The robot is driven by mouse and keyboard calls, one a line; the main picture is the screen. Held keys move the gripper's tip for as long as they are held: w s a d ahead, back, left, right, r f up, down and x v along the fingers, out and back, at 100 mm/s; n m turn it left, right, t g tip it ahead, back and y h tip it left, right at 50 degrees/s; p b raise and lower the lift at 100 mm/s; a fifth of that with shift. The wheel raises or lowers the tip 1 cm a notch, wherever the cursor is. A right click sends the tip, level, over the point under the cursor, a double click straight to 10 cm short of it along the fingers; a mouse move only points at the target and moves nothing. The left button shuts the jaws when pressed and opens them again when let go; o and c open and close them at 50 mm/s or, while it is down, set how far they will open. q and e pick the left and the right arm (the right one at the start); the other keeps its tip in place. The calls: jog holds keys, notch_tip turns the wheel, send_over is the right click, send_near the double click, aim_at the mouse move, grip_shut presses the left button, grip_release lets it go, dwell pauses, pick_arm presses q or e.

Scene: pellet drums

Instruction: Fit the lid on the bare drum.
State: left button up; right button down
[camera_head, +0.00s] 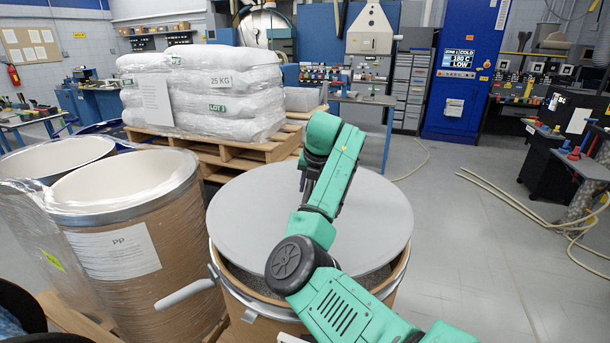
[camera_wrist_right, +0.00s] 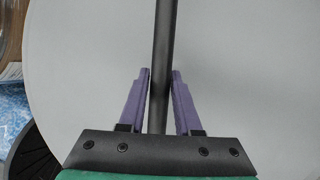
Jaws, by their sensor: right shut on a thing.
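The lid (camera_head: 245,205) is a wide, flat grey disc over the bare drum (camera_head: 250,318), a brown drum at the centre front. My right gripper (camera_head: 307,187) is shut on the lid's dark bar handle (camera_wrist_right: 162,50); its purple fingers (camera_wrist_right: 160,98) press it from both sides in the wrist view. The lid covers most of the mouth. A gap at the front shows the drum's inner wall and grey pellets (camera_head: 372,278), so the lid is not flush there. My forearm hides part of the lid and front rim. My left gripper is not in view.
A lever (camera_head: 184,294) sticks out left from the bare drum's rim. Open wrapped drums (camera_head: 150,270) stand close on the left. A pallet (camera_head: 232,155) of white sacks (camera_head: 205,95) stands behind. The floor (camera_head: 470,240) to the right is mostly clear, with hoses (camera_head: 520,212) lying farther right.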

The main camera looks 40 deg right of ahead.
jog(key=shift+s, duration=0.25)
jog(key=shift+f, duration=0.35)
notch_tip(320, 180, down, 4)
jog(key=shift+w+r+b, duration=0.15)
jog(key=shift+b, duration=1.05)
jog(key=shift+f+b, duration=0.4)
jog(key=shift+b, duration=0.1)
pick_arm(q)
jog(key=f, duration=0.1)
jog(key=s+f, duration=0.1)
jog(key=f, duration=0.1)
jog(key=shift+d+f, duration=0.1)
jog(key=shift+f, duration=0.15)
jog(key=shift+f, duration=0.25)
pick_arm(e)
jog(key=shift+a+r, duration=0.1)
jog(key=shift+r, duration=0.1)
pick_arm(q)
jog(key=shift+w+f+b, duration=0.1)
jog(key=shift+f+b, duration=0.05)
jog(key=shift+b, duration=0.25)
pick_arm(e)
jog(key=shift+f, duration=0.1)
